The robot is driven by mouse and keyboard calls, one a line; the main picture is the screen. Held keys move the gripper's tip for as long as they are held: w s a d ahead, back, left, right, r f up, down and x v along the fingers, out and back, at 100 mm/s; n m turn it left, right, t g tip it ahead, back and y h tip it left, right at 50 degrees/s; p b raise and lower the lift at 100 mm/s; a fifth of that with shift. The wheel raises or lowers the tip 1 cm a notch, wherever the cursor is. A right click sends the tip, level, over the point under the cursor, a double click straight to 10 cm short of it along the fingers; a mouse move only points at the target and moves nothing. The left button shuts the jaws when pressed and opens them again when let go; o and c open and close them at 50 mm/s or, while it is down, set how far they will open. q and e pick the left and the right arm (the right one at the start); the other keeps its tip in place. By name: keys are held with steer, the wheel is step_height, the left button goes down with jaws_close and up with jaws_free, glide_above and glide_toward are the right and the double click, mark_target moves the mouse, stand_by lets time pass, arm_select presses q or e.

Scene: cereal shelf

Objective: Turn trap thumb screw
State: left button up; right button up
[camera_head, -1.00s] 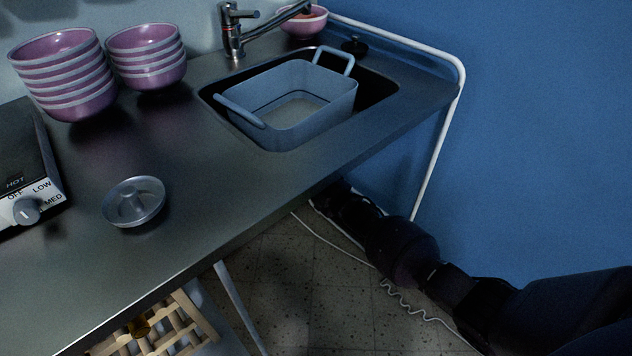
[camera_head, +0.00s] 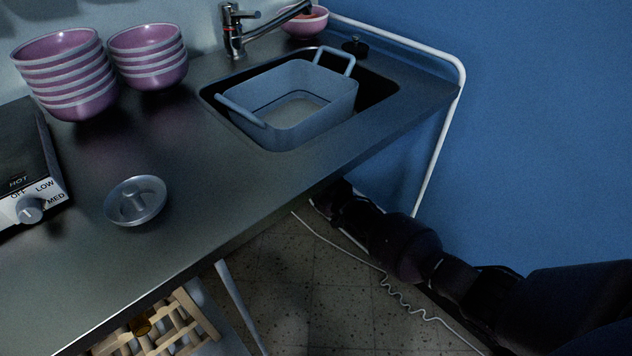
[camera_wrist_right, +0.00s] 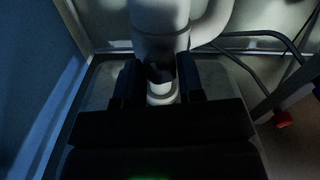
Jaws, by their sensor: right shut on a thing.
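In the right wrist view, a pale sink trap (camera_wrist_right: 158,18) hangs under the counter, with a curved pipe (camera_wrist_right: 213,24) joining it at the right. My right gripper (camera_wrist_right: 160,76) is below the trap. Its two dark fingers are closed on either side of the trap's lower fitting, the thumb screw (camera_wrist_right: 161,98), and hold it. The fingers and dim light partly hide the screw, and I cannot tell how far it is turned. In the head view my right arm reaches under the counter, which hides the gripper. My left gripper is not in view.
The steel counter (camera_head: 240,205) overhangs my right arm. A grey-blue tub (camera_head: 300,118) sits in its sink, below a faucet (camera_head: 233,35). A blue wall (camera_head: 550,130) is at the right. A red-ended part (camera_wrist_right: 282,118) lies right of the gripper.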

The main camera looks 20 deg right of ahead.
steer(key=m, duration=0.4)
steer(key=shift+m, duration=0.4)
stand_by(0.4)
steer(key=o, duration=0.9)
